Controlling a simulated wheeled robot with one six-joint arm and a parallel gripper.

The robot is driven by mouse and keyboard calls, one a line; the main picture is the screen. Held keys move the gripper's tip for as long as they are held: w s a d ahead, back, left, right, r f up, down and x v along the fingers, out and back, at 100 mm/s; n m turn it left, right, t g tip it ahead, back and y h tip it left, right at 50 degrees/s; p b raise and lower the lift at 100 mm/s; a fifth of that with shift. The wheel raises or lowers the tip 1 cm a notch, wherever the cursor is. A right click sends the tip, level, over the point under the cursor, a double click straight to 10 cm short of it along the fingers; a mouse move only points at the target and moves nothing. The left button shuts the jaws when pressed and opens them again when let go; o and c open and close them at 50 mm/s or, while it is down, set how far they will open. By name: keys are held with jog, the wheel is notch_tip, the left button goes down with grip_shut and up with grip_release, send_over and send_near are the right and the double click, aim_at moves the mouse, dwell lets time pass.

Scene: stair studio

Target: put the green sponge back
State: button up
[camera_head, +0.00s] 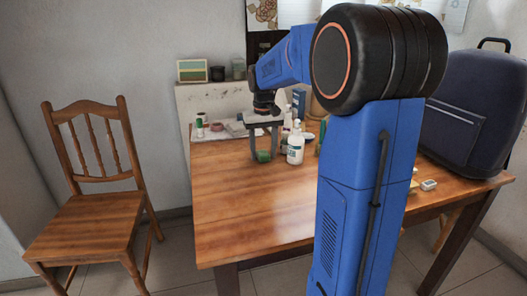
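A small green block (263,156), which looks like the green sponge, is low between the fingertips of my gripper (264,153), at the back left part of the wooden table (240,200). My gripper points down, with one finger on each side of the block. The fingers stand apart by about the block's width. At this size I cannot tell whether they touch it, or whether it rests on the table top.
A white bottle with a green label (295,149) stands close right of my gripper. A wooden chair (95,215) stands left. The table's front left is clear.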

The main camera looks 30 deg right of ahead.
aim_at(264, 154)
notch_tip(264, 154, up, 12)
jog(key=shift+r, duration=0.15)
dwell(0.6)
dwell(0.4)
